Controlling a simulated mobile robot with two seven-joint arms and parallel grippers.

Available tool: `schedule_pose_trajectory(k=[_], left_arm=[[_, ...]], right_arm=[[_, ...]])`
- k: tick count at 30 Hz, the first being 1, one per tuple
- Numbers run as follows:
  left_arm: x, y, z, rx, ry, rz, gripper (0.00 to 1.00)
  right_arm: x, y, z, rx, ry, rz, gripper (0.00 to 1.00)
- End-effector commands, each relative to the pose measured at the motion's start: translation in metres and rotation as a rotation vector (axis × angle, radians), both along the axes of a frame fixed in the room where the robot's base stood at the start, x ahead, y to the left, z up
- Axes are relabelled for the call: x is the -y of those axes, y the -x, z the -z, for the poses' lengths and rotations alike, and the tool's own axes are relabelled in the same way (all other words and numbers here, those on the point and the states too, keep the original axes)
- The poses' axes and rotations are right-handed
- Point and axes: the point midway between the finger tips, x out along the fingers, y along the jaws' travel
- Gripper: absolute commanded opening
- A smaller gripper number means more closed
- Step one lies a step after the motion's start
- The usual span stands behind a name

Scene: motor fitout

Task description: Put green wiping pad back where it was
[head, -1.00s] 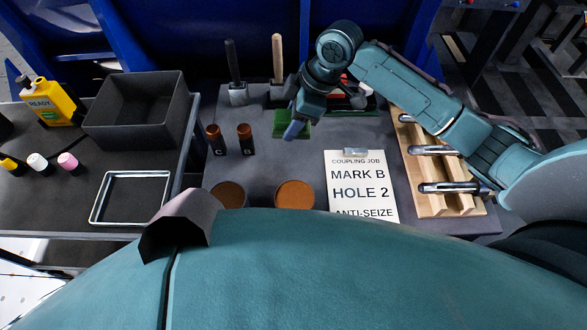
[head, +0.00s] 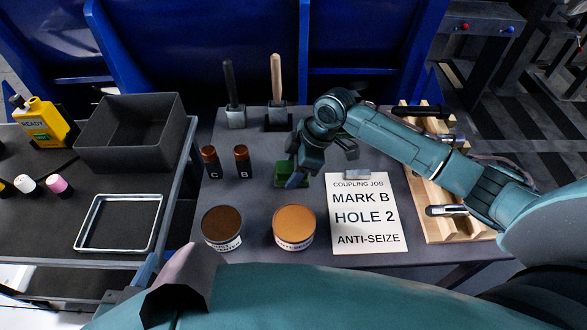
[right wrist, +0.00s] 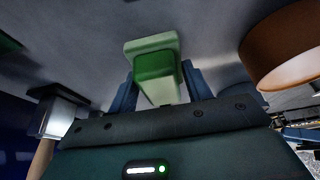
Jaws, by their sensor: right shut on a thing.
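The green wiping pad (head: 285,181) is on the dark table, behind the two open tins. In the right wrist view the green pad (right wrist: 155,66) sits between the two blue fingers. My right gripper (head: 293,181) reaches down onto it and is shut on it; the arm and fingers hide part of the pad in the head view. I cannot tell whether the pad touches the table. My left gripper (head: 146,272) shows only as a bluish piece at the lower left, mostly hidden by my own body, so its opening is unclear.
Two brown-capped bottles, C (head: 210,162) and B (head: 242,162), stand left of the pad. A brown tin (head: 222,226) and an orange tin (head: 294,226) are in front. A job sheet (head: 365,215) and wooden rack (head: 440,225) lie right; two upright-handled tools (head: 235,115) (head: 277,112) stand behind.

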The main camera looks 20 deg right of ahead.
Motion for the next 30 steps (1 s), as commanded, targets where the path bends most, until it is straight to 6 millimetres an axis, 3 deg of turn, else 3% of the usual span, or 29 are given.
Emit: schedule_pose_trajectory(k=[8,9,16,25,30], left_arm=[[0.000,0.000,-0.001,0.000,0.000,0.000,0.35],[0.000,0.000,-0.001,0.000,0.000,0.000,0.35],[0.000,0.000,-0.001,0.000,0.000,0.000,0.35],[0.000,0.000,-0.001,0.000,0.000,0.000,0.35],[-0.002,0.000,-0.010,0.004,0.010,-0.007,0.35]], right_arm=[[0.000,0.000,0.001,0.000,-0.001,0.000,0.24],[0.000,0.000,0.001,0.001,-0.001,0.000,0.53],[0.000,0.000,0.001,0.000,0.000,0.000,0.71],[0.001,0.000,-0.003,0.002,0.001,0.001,0.71],[0.010,0.002,-0.027,0.003,0.001,0.001,0.71]])
